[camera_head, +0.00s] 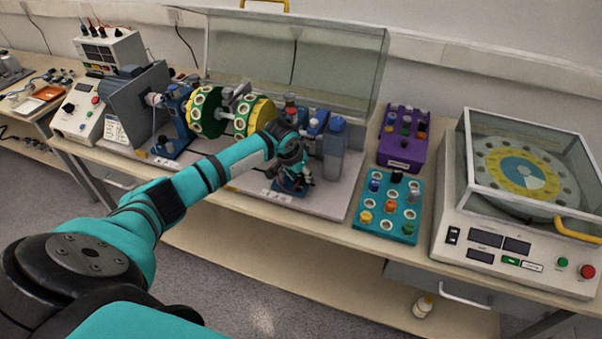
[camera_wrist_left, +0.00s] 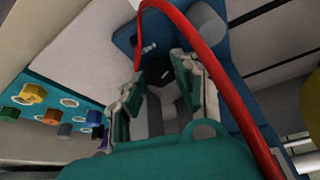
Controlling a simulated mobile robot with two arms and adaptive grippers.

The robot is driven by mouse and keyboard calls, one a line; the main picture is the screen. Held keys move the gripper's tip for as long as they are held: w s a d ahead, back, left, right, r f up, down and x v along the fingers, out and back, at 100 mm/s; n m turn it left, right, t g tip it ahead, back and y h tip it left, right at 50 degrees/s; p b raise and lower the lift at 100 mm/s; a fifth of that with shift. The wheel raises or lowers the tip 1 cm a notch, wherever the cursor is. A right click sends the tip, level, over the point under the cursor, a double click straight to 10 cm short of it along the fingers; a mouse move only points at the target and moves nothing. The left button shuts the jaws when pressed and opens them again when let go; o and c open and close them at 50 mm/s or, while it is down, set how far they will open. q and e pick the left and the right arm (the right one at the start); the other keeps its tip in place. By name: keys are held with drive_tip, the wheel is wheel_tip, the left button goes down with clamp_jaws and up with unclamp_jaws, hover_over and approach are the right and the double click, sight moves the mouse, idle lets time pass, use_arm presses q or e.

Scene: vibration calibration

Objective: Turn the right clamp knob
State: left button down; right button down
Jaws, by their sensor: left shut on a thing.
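My left arm reaches across the bench to the right-hand blue support (camera_head: 317,124) of the rotor rig. My left gripper (camera_head: 298,178) is at the front of this support, low over its base. In the left wrist view, the gripper's two fingers (camera_wrist_left: 160,72) stand on either side of a small dark part in front of the blue support (camera_wrist_left: 124,38). The gripper is shut on this part, which appears to be the right clamp knob. The knob is mostly hidden by the fingers and the arm, so its angle cannot be told. My right gripper is not in view.
The rotor with green and yellow discs (camera_head: 252,115) is left of the gripper. A teal tray of fittings (camera_head: 382,226) and a purple block (camera_head: 399,152) are further right. A red cable (camera_wrist_left: 225,78) crosses the wrist view.

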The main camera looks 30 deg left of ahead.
use_arm(q)
drive_tip(key=shift+r+n+p, duration=0.2)
drive_tip(key=shift+n+p, duration=0.2)
drive_tip(key=shift+p, duration=0.25)
drive_tip(key=n+p, duration=0.1)
drive_tip(key=n+y+p, duration=0.1)
drive_tip(key=p, duration=0.1)
drive_tip(key=n+p, duration=0.1)
drive_tip(key=n, duration=0.1)
drive_tip(key=shift+d+y, duration=0.25)
drive_tip(key=shift+y, duration=0.15)
drive_tip(key=n+p, duration=0.2)
drive_tip(key=shift+w+f+n+g+y, duration=0.1)
drive_tip(key=shift+n+g+y, duration=0.2)
drive_tip(key=shift+g+y, duration=0.1)
drive_tip(key=shift+d+n+g+y, duration=0.1)
drive_tip(key=shift+n+g+y, duration=0.3)
drive_tip(key=shift+n, duration=1.1)
drive_tip(key=shift+w, duration=0.1)
drive_tip(key=c, duration=1)
unclamp_jaws()
